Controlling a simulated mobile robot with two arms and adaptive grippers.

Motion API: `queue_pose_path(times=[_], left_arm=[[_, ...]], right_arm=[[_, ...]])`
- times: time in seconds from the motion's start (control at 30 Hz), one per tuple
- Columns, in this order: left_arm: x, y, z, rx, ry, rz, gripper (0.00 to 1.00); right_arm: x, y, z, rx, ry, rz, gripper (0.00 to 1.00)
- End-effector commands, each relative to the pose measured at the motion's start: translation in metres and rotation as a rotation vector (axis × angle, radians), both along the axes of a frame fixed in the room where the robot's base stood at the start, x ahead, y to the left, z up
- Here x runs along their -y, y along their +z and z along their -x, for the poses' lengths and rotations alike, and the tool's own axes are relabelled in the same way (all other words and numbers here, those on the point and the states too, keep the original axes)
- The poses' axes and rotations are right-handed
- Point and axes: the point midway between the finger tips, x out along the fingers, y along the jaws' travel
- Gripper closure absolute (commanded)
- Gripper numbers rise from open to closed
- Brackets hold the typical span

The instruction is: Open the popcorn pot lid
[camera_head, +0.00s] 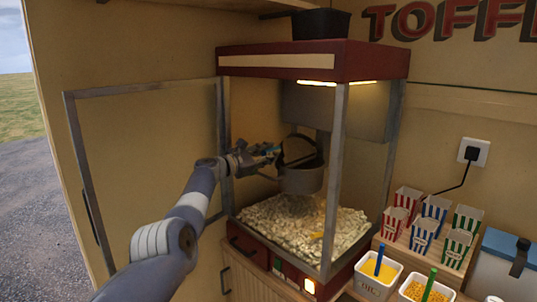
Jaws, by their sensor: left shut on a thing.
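The popcorn pot (303,181) is a grey metal pot hanging inside the glass popcorn machine, above the heaped popcorn. Its dark lid (298,146) appears tilted up at the top of the pot, though the shade makes its exact angle hard to tell. My left arm reaches in from the lower left through the open front of the machine. My left gripper (272,153) is at the left side of the pot, shut on what seems to be the lid's edge. The fingertips are small and partly dark. My right gripper is not in view.
The machine's framed door (76,150) stands swung open at the left. Popcorn (300,225) covers the machine floor. Metal posts (334,185) bound the case. Striped boxes (424,234), white tubs (378,272) with scoops and a blue box (505,262) stand at the right.

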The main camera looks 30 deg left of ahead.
Motion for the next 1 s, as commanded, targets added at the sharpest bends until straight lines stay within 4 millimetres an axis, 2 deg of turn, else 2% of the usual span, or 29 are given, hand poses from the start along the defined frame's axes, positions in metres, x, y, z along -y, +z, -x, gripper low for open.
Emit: queue_pose_path(times=[0.1, 0.13, 0.2, 0.23, 0.67, 1.0], left_arm=[[0.000, -0.002, 0.000, -0.003, 0.000, -0.002, 1.00], [0.000, -0.002, 0.000, -0.003, 0.000, -0.003, 0.77], [0.000, -0.002, 0.000, -0.003, 0.000, -0.003, 0.61], [0.000, -0.002, 0.000, -0.003, 0.000, -0.003, 0.57], [-0.002, -0.001, 0.001, 0.000, 0.002, -0.003, 0.57], [-0.011, -0.002, 0.015, 0.002, 0.007, -0.005, 0.57]], right_arm=[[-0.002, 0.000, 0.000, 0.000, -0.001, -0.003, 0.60], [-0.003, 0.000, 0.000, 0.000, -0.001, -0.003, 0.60], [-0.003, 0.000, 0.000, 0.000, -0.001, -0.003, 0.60], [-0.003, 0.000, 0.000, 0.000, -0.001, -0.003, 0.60], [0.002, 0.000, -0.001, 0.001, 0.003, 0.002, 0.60], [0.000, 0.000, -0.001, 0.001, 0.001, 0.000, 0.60]])
